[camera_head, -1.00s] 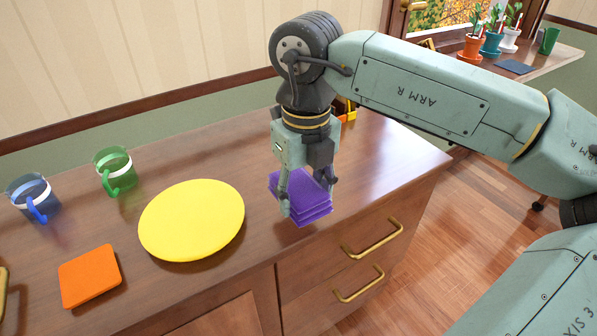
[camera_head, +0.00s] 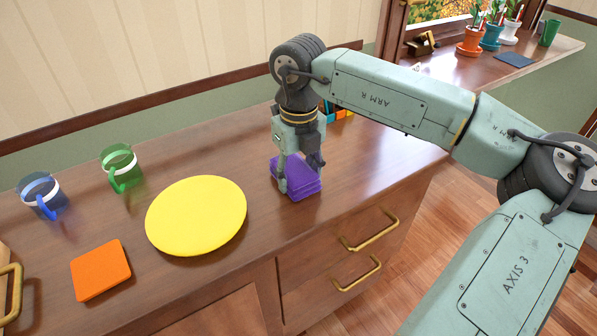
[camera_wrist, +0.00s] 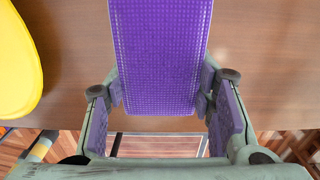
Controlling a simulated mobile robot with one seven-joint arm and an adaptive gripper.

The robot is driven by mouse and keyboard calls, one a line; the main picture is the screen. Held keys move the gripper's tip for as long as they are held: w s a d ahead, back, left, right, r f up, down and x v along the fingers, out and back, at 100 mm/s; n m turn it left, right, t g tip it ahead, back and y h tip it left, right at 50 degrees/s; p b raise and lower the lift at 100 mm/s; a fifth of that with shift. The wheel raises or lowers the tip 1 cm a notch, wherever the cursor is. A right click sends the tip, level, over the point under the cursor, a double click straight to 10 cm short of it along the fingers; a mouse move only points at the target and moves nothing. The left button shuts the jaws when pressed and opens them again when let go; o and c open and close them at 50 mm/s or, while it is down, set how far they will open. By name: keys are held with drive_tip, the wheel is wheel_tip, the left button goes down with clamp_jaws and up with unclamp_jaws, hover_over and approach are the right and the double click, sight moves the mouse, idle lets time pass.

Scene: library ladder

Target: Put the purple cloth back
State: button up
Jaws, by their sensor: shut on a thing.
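The purple cloth (camera_head: 298,181) is a folded stack at the right part of the wooden cabinet top. My gripper (camera_head: 299,178) points down over it and is shut on it, with a finger on either side. In the wrist view the purple cloth (camera_wrist: 160,55) fills the upper middle, and its near end lies between the pads of my gripper (camera_wrist: 160,110). Whether the cloth touches the wood is hard to tell.
A yellow round mat (camera_head: 196,215) lies left of the cloth, with an orange square (camera_head: 100,270) farther left. A blue mug (camera_head: 40,195) and a green mug (camera_head: 121,167) stand behind. Small colourful items (camera_head: 335,110) are behind my gripper. Drawers with brass handles (camera_head: 370,230) face front.

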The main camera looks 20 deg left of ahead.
sight(299, 171)
drive_tip(key=shift+f+b, duration=0.25)
drive_tip(key=shift+b, duration=0.05)
drive_tip(key=o, duration=1)
drive_tip(key=shift+r, duration=0.1)
wheel_tip(299, 171, up, 12)
drive_tip(key=shift+r+b, duration=0.2)
drive_tip(key=shift+b, duration=0.35)
